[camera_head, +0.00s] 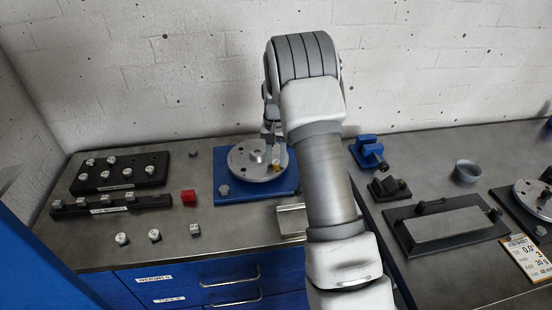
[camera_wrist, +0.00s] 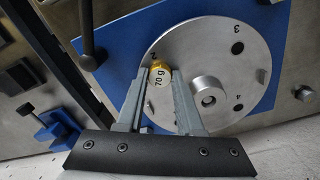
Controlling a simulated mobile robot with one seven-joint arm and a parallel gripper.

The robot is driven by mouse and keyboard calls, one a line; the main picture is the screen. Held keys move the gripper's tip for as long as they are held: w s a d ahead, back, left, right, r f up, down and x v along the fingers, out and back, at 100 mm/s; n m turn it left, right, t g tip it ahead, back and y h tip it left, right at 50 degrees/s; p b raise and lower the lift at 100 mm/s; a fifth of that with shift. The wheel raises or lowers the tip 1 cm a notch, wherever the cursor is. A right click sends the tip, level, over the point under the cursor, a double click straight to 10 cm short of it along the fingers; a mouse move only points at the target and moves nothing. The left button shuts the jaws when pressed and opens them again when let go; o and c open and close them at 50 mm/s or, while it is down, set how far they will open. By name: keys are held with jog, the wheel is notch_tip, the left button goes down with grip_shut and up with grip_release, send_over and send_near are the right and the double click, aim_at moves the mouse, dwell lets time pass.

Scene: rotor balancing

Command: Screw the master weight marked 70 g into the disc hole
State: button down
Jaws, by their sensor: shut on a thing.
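The grey disc (camera_wrist: 200,42) has numbered holes and a raised central hub, and lies on a blue base plate (camera_head: 228,196) on the bench. The disc also shows in the head view (camera_head: 245,174). The brass master weight marked 70 g (camera_wrist: 158,76) is between my gripper's fingertips (camera_wrist: 160,80), at the disc's edge near a number mark.
A black weight rack (camera_head: 122,171) and a labelled black strip (camera_head: 112,204) stand on the left. A blue fixture (camera_head: 369,152), a grey cup (camera_head: 467,171) and a black-framed plate (camera_head: 440,226) are on the right.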

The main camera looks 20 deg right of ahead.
jog(key=m, duration=0.6)
jog(key=shift+s+f+m+p, duration=0.1)
jog(key=shift+f+m+p, duration=0.05)
jog(key=shift+m+p, duration=0.2)
jog(key=shift+c, duration=2.3)
grip_release()
jog(key=shift+c, duration=0.8)
jog(key=shift+r+p, duration=1.85)
jog(key=shift+r, duration=1.25)
